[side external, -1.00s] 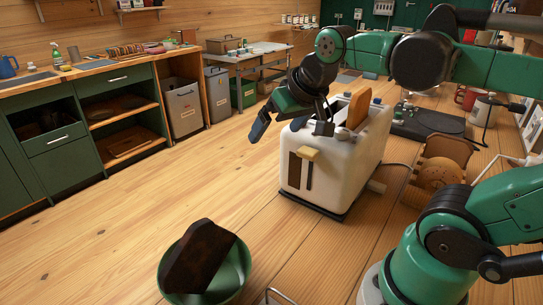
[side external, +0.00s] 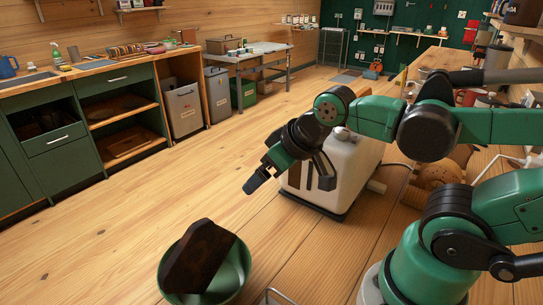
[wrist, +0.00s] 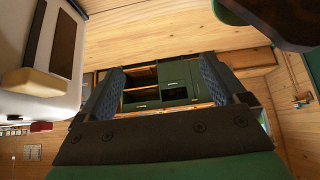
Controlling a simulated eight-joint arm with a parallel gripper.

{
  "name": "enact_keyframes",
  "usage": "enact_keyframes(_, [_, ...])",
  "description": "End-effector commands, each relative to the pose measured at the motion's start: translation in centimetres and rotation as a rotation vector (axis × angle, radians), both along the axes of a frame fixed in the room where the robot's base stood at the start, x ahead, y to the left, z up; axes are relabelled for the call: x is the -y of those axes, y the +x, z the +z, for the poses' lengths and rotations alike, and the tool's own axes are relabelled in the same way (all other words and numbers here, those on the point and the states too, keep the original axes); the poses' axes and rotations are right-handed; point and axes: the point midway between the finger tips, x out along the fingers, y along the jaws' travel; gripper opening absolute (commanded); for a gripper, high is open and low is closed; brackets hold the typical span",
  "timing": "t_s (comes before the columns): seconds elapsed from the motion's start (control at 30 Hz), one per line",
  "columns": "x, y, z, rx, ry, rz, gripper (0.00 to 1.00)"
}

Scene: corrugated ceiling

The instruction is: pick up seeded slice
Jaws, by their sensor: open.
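A dark brown slice (side external: 200,257), which may be the seeded slice, leans upright in a green bowl (side external: 238,274) at the front. I cannot make out seeds on it. In the wrist view the slice (wrist: 280,18) and part of the bowl (wrist: 229,12) show at the top right. My gripper (side external: 291,180) is open and empty, in front of the white toaster (side external: 352,168) and behind and above the bowl. Its two fingers (wrist: 160,90) stand well apart in the wrist view, with nothing between them.
The toaster also fills the left of the wrist view (wrist: 28,104), close beside my gripper. A wire rack edge (side external: 274,297) shows at the front. Bare wood lies between toaster and bowl.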

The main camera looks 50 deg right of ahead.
Motion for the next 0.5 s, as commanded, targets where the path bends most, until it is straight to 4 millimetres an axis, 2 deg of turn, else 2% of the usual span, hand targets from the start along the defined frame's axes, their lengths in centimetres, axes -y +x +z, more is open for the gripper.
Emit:
enact_keyframes(0.03, [0.0, 0.0, 0.0, 0.000, 0.000, 0.000, 0.74])
enact_keyframes(0.1, [0.0, 0.0, 0.0, 0.000, 0.000, 0.000, 0.57])
enact_keyframes(0.37, [0.0, 0.0, 0.0, 0.000, 0.000, 0.000, 0.57])
enact_keyframes(0.5, [0.0, 0.0, 1.0, 0.000, 0.000, 0.000, 0.57])
